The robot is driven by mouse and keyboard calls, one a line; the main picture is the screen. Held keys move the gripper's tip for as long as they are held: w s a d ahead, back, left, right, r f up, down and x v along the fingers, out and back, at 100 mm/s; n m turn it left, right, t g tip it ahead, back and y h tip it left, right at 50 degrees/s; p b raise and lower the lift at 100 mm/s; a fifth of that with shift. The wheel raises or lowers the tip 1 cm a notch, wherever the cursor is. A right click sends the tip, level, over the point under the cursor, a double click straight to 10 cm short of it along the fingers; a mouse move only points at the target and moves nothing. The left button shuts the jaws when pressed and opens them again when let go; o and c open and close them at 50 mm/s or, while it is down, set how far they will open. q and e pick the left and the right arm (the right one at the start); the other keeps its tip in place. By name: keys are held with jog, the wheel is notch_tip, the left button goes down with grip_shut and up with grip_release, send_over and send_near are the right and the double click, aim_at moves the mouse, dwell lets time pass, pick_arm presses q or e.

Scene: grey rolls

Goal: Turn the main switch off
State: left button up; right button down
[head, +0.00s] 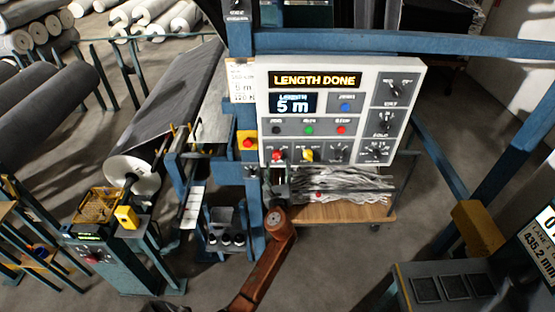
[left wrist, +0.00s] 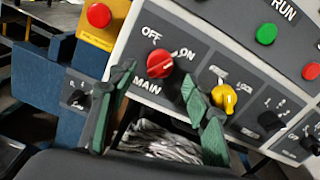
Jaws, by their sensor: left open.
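The main switch is a red rotary knob (left wrist: 160,63) on the grey control panel, with OFF at its upper left, ON at its right and MAIN below. Its ridge seems to slant toward ON. In the head view the main switch (head: 277,155) is at the panel's lower left. My left gripper (left wrist: 159,76) is open, its green fingers on either side below the knob, with no clear contact. In the head view my left gripper (head: 279,183) is just under the panel's lower edge. My right gripper is not in view.
A yellow knob (left wrist: 224,98) sits right of the main switch. A red button on a yellow box (left wrist: 99,16) is at the upper left. The panel's display (head: 315,80) reads LENGTH DONE. A blue post (head: 243,45) stands left; a wooden cart (head: 340,213) is below.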

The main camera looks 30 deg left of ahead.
aim_at(277, 159)
pick_arm(q)
jog(key=shift+x, duration=2.4)
jog(key=c, duration=1.2)
